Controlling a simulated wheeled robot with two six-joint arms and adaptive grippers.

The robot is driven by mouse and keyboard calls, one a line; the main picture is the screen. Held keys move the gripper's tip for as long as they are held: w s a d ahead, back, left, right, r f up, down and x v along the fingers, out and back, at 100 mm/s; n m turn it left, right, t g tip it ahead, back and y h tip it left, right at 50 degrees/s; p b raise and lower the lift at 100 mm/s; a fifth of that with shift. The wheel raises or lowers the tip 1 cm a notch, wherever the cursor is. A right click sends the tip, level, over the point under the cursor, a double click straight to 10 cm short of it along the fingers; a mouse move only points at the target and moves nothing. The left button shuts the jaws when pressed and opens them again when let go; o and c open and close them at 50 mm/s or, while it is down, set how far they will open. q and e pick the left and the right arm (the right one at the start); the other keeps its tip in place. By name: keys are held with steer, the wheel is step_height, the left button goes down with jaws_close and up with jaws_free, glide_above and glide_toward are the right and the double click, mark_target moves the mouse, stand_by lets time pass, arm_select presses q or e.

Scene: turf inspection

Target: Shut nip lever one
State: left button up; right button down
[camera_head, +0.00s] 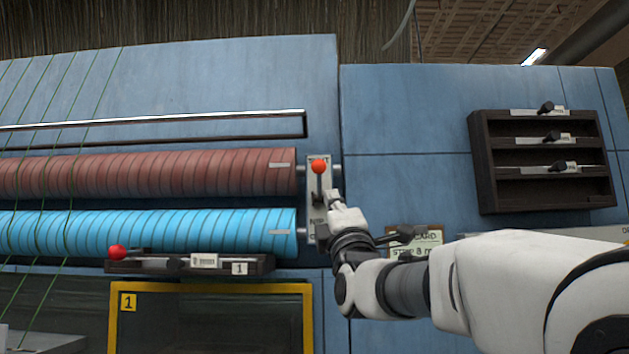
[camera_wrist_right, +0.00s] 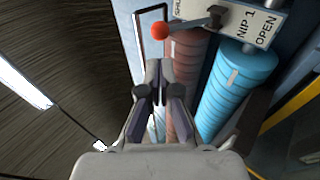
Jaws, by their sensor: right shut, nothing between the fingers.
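The nip lever has a red ball knob (camera_head: 318,166) and stands upright on a pale plate (camera_head: 312,232) at the right end of the rollers. In the right wrist view the plate (camera_wrist_right: 258,22) reads "NIP 1" and "OPEN", with part of "SHUT" at the other end. There the red knob (camera_wrist_right: 160,30) points toward the "SHUT" end. My right gripper (camera_head: 335,197) is shut and empty, just below and right of the knob. Its closed fingers (camera_wrist_right: 158,78) appear apart from the knob in the wrist view. My left gripper is out of view.
A red-brown roller (camera_head: 150,174) lies above a blue roller (camera_head: 150,233). A yellow frame (camera_head: 210,288) is underneath. A dark rack (camera_head: 540,187) hangs at right. A card (camera_head: 430,240) is behind my right arm.

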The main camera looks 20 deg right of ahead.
mark_target(321, 171)
steer(key=p+x, duration=0.5)
steer(key=x, duration=0.4)
steer(key=shift+r, duration=0.1)
steer(key=shift+w+r, duration=0.1)
steer(key=shift+w, duration=0.3)
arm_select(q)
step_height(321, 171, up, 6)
